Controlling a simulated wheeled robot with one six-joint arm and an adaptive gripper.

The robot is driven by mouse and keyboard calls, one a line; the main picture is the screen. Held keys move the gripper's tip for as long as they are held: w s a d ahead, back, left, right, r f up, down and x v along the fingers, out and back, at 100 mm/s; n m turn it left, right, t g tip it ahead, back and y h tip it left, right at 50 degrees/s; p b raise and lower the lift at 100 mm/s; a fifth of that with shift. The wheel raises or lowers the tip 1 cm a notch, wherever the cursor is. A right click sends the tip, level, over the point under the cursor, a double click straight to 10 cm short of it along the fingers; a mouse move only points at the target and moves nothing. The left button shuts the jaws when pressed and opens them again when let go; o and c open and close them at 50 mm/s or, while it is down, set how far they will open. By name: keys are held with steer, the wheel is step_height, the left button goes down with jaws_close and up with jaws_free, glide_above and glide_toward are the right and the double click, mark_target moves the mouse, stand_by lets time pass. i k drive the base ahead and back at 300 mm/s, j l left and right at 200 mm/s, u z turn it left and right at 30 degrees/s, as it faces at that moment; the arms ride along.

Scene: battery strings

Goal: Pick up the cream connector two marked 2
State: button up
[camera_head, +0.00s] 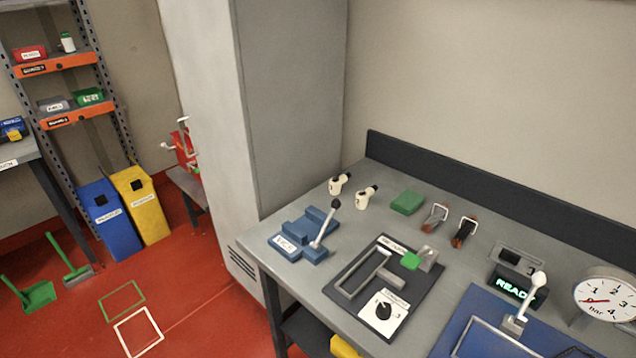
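Two cream connectors with black ends stand side by side at the back left of the grey workbench (312,278). One cream connector (335,187) is on the left, and the other cream connector (362,201) is just right of it and slightly nearer. Each has a small dark mark on its front, too small for me to read surely, so I cannot tell which is marked 2. Both stand free on the bench top, apart from each other. My gripper is not in view.
A blue lever fixture (297,240) stands in front of the connectors. A green block (407,202) and two clamp-like parts (435,217) (464,231) lie to their right. A dark board with a dial (383,311) is nearer. A tall grey cabinet (290,90) rises at the bench's left.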

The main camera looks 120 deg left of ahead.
mark_target(362, 196)
steer(key=u, duration=2.9)
